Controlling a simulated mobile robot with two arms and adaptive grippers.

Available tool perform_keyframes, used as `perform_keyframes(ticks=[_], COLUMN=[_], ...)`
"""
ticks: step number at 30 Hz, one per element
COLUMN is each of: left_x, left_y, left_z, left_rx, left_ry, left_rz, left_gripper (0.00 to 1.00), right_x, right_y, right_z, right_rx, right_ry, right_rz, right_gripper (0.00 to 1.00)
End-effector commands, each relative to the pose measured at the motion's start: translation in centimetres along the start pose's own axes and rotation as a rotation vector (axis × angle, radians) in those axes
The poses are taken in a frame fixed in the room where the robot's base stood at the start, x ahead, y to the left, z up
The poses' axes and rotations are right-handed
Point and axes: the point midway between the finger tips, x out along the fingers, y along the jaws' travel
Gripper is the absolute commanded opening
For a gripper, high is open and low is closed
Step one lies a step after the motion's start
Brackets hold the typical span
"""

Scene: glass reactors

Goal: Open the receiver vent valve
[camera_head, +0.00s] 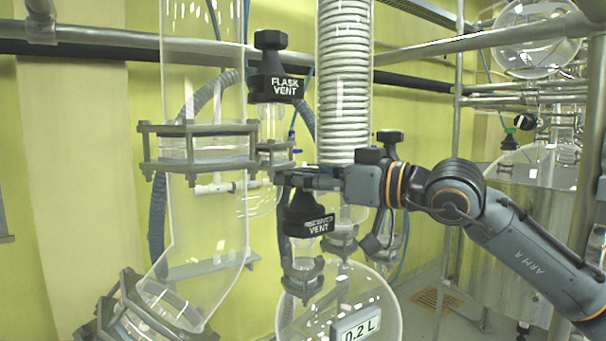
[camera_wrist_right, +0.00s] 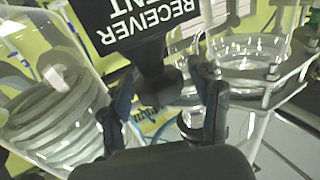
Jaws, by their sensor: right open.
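My right gripper (camera_head: 292,179) reaches in from the right at the top of this valve. In the right wrist view the valve's label (camera_wrist_right: 150,22) appears upside down, and its dark knob (camera_wrist_right: 162,86) lies between the two open fingers. I cannot tell whether either finger touches the knob. In the head view the gripper hides the valve's top. My left gripper is not in view.
A round flask (camera_head: 300,318) marked 0.2 L sits below. A clamped glass column (camera_head: 205,220) stands at left; metal rails run behind.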

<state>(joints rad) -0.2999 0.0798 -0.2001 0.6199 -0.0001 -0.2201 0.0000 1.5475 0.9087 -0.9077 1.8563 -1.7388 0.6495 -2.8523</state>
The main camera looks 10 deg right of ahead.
Motion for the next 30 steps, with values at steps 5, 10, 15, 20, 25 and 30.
perform_keyframes(ticks=[5,10,15,20,25,30], left_x=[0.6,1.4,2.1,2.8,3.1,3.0], left_y=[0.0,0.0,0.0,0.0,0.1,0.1], left_z=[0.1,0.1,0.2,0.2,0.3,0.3], left_rx=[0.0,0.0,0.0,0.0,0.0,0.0], left_ry=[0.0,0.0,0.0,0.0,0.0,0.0], left_rz=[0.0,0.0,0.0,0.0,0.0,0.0], left_gripper=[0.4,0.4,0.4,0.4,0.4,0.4], right_x=[-1.1,-3.2,-5.2,-7.0,-8.0,-8.1], right_y=[0.1,0.1,0.1,0.1,0.0,0.0], right_z=[0.1,0.2,0.2,0.2,0.0,-0.1], right_rx=[-0.001,-0.001,-0.001,0.0,-0.001,0.0], right_ry=[0.002,0.002,0.001,0.001,0.001,0.0], right_rz=[0.003,0.004,0.003,0.003,0.001,0.001], right_gripper=[0.62,0.62,0.62,0.62,0.62,0.62])
